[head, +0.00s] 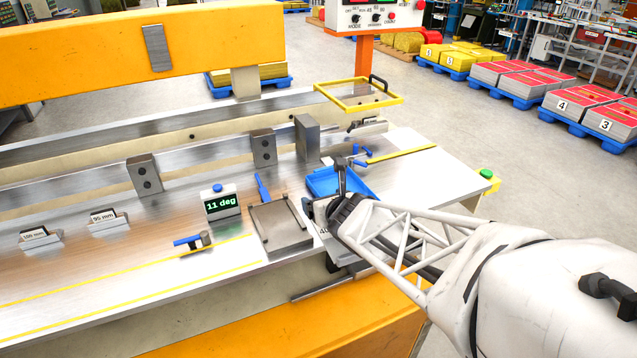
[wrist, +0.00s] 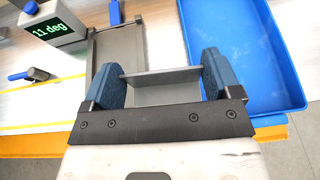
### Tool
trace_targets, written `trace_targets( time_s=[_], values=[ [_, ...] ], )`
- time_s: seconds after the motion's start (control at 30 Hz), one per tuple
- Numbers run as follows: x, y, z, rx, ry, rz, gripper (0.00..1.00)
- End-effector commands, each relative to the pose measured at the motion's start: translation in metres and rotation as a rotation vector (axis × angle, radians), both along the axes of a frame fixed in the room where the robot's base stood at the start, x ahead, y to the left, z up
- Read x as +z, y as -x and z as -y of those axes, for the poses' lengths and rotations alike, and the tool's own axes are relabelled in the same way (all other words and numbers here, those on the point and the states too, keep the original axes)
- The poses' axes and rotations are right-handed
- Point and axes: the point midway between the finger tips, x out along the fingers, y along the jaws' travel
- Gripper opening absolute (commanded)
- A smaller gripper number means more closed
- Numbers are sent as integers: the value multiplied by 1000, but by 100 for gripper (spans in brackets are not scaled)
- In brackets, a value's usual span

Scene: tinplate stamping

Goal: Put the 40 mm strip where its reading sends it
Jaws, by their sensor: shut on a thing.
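My gripper (head: 335,207) is at the right part of the bench, just in front of the blue tray (head: 362,190). In the wrist view its two blue fingers (wrist: 162,82) are shut on a grey metal strip (wrist: 165,90), held crosswise between them. No size mark is readable on the strip there. The reader display (head: 221,203) shows "11 deg" in green; it also shows in the wrist view (wrist: 55,28). A grey plate fixture (head: 280,225) with a blue handle (head: 263,188) lies left of my gripper. In the wrist view the blue tray (wrist: 235,50) lies right of the strip.
Holders marked 100 mm (head: 40,238) and 95 mm (head: 108,219) stand at the left. A blue-handled clamp (head: 194,241) lies by the yellow lines. A yellow frame (head: 358,95) and upright metal blocks (head: 307,138) stand behind. The white bench top (head: 430,170) at right is clear.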

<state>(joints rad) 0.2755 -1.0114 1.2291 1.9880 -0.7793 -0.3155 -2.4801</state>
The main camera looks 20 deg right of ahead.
Motion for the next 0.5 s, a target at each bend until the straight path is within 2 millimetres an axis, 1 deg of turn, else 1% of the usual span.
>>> trace_targets(
  time_s=[0.03, 0.2, 0.5],
  values=[
    [-1, 1, 8, -2, 0, -2, 57],
    [-3, 4, 27, 9, 0, -3, 57],
    [-10, 12, 55, 33, -2, -4, 57]
  ],
)
